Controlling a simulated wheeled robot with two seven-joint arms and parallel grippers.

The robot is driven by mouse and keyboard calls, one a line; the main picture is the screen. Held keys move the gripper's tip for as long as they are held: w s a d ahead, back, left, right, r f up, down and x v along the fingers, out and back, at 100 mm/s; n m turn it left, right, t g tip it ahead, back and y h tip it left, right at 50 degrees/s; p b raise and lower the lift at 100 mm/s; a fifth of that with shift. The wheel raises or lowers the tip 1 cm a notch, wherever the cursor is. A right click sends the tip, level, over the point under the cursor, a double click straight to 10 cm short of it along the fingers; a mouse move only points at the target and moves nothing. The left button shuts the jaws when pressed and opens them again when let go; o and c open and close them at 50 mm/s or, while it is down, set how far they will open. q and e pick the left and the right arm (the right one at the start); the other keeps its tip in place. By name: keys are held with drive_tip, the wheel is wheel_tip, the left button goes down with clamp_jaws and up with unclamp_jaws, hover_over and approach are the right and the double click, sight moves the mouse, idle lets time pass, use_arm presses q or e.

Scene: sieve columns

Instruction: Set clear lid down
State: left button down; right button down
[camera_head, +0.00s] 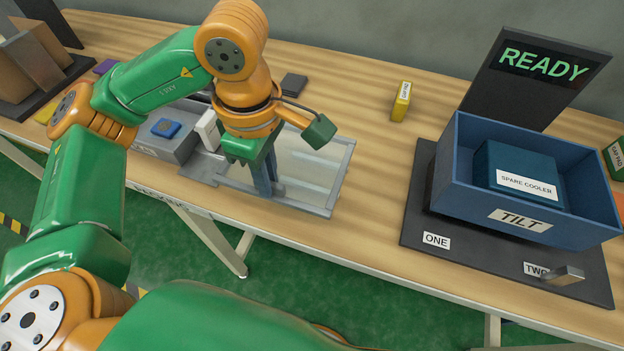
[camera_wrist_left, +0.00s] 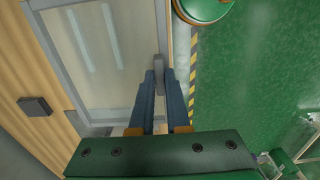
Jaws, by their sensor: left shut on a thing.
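The clear lid (camera_head: 318,172) is a see-through panel in a grey frame, right of a grey box (camera_head: 178,148) on the wooden table. It also shows in the left wrist view (camera_wrist_left: 95,55). My left gripper (camera_head: 265,186) points down at the lid's front side. In the left wrist view its blue fingers (camera_wrist_left: 166,78) are shut on a small grey grip at the lid's edge. The lid looks flat and low over the table; I cannot tell whether it touches. My arm hides part of the lid and box. My right gripper is not in view.
A blue tilt bin (camera_head: 463,190) holding a spare cooler (camera_head: 518,178) stands on a dark base at right, before a READY screen (camera_head: 545,62). A yellow box (camera_head: 401,101) and a dark block (camera_head: 294,85) stand behind. Table is clear between lid and base.

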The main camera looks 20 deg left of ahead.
sight(301, 169)
use_arm(q)
drive_tip(key=w+d+f, duration=0.1)
drive_tip(key=f, duration=0.1)
drive_tip(key=w+d+f, duration=0.1)
drive_tip(key=w+f, duration=0.1)
drive_tip(key=w+d+f+p, duration=0.1)
drive_tip(key=w+f, duration=0.1)
drive_tip(key=shift+w+d, duration=0.1)
drive_tip(key=shift+w, duration=0.1)
drive_tip(key=f, duration=0.3)
drive_tip(key=shift+w+f, duration=0.2)
drive_tip(key=shift+f, duration=0.3)
drive_tip(key=c, duration=0.9)
unclamp_jaws()
drive_tip(key=shift+r, duration=0.1)
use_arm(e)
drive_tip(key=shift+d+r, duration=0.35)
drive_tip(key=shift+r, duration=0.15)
use_arm(q)
drive_tip(key=shift+r, duration=0.4)
wheel_tip(301, 169, up, 12)
drive_tip(key=shift+f, duration=0.2)
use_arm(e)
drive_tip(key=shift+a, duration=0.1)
